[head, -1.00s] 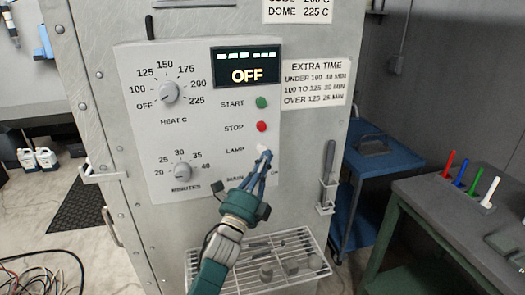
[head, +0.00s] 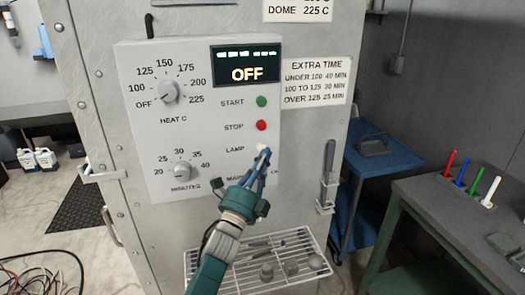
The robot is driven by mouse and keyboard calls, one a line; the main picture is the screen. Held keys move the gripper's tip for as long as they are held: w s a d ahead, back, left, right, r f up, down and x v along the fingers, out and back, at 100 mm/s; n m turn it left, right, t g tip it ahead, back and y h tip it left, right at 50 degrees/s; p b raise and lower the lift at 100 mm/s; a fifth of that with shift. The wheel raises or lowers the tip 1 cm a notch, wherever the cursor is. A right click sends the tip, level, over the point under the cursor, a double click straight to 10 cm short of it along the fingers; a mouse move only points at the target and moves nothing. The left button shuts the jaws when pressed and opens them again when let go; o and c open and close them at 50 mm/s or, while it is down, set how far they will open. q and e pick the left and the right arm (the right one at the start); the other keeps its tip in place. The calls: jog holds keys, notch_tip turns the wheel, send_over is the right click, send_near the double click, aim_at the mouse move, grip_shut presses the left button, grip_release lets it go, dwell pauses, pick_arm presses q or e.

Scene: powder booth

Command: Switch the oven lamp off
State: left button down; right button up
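The oven's control panel (head: 215,70) faces me, with a white button (head: 261,147) beside the word LAMP. My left gripper (head: 264,154) reaches up from below, its fingers drawn together and empty. Its tips are at the lower right edge of the white button and partly cover it. I cannot tell whether they touch it. A green START button (head: 261,102) and a red STOP button (head: 261,125) are above. The display (head: 246,66) reads OFF. The MAIN label below is partly hidden by my gripper. My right gripper is not in view.
Two dials, heat (head: 168,92) and minutes (head: 182,171), are on the panel's left. A wire rack (head: 300,243) with small grey parts is below. A blue cart (head: 385,158) and a grey table (head: 440,205) stand farther right.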

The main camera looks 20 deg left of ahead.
pick_arm(q)
jog(key=shift+w+a+b, duration=0.25)
jog(key=shift+w+b, duration=0.05)
jog(key=shift+w, duration=0.05)
dwell(0.7)
jog(key=shift+s+d, duration=0.1)
jog(key=shift+s, duration=0.05)
jog(key=shift+s+d, duration=0.4)
jog(key=shift+s, duration=0.25)
jog(key=s+d+p, duration=0.1)
jog(key=s+d, duration=0.2)
jog(key=s, duration=0.2)
jog(key=shift+d, duration=0.2)
dwell(0.4)
